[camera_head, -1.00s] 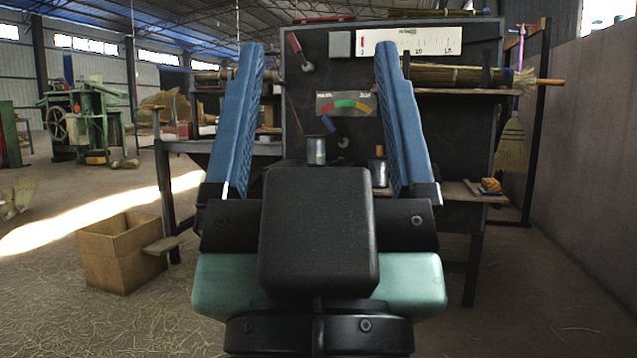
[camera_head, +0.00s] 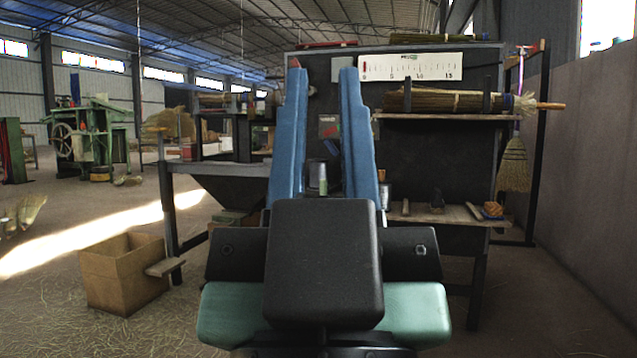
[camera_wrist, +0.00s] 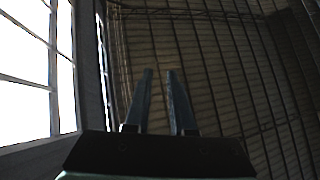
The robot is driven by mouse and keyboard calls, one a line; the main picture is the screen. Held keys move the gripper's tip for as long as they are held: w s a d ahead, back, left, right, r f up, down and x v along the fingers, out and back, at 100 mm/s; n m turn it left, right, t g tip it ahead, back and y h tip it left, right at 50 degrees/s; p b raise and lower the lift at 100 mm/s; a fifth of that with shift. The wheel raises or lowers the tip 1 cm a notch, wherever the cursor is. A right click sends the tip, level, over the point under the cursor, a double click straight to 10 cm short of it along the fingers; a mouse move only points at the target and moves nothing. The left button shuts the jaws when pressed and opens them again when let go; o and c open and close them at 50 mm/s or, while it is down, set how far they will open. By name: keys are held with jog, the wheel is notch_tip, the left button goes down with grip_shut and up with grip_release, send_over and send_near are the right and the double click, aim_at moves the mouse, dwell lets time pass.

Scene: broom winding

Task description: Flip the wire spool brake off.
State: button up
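The dark machine panel (camera_head: 430,150) stands ahead. A red-handled lever (camera_head: 295,62) shows at its upper left, mostly behind my left finger. A small metal cylinder (camera_head: 317,172), perhaps the wire spool, shows between my fingers, and another (camera_head: 385,195) is just right of the right finger. I cannot tell which part is the spool brake. My gripper (camera_head: 321,75) points up and forward with its blue fingers apart by a narrow gap and nothing between the tips. The wrist view also shows the gripper (camera_wrist: 159,74) empty, against the roof.
A shelf (camera_head: 440,117) holds a bundle of broom straw (camera_head: 450,101) on the right. A lower wooden shelf (camera_head: 460,216) carries small items. A cardboard box (camera_head: 122,275) stands on the floor at left. A wall (camera_head: 590,180) closes the right side.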

notch_tip(320, 180, up, 28)
jog(key=p, duration=2.6)
jog(key=shift+r, duration=0.1)
grip_shut()
